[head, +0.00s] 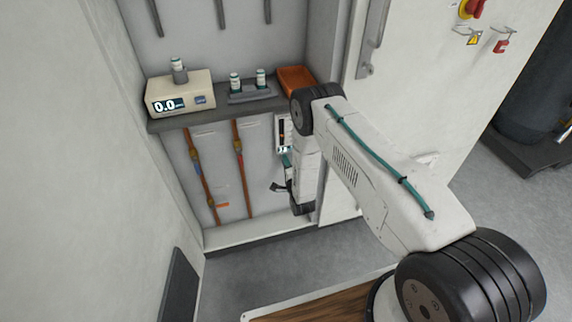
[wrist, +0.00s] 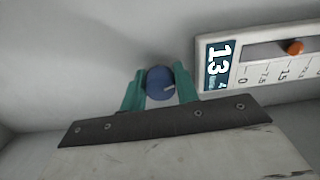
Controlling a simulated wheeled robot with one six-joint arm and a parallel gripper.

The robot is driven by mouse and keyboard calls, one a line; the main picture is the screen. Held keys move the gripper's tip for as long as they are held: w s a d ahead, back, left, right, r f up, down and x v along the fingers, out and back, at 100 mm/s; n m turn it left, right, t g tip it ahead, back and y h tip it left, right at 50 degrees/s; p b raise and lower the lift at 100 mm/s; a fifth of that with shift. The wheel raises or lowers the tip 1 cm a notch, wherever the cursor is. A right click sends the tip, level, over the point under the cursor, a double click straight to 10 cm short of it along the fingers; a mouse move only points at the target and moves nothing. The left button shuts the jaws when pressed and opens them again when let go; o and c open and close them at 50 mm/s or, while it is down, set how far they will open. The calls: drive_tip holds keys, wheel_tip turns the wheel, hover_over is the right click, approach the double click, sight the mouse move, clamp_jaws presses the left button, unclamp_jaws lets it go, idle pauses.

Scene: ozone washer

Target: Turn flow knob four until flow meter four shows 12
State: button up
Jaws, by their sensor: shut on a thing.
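The blue flow knob (wrist: 160,83) has a pale mark on its face, pointing right in the wrist view. My gripper (wrist: 159,75) is shut on this knob, with one green finger on each side. The flow meter (wrist: 225,90) is to the right of the knob, appearing turned on its side. Its display reads 13, and an orange float (wrist: 295,47) sits in its tube. In the head view, the meter (head: 283,128) is partly hidden by my arm, and my green fingertips (head: 286,157) are just below it. The knob is hidden there.
A shelf (head: 215,115) above holds a white box (head: 180,97) reading 0.0, small vials (head: 248,82) and an orange tray (head: 297,78). Two brown pipes (head: 241,170) run down the wall left of my gripper. A cabinet wall stands to the right.

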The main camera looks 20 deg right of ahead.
drive_tip(key=shift+m, duration=0.3)
drive_tip(key=o, duration=0.9)
drive_tip(key=shift+o, duration=0.2)
drive_tip(key=shift+s, duration=0.1)
drive_tip(key=s, duration=0.7)
drive_tip(key=shift+s, duration=0.3)
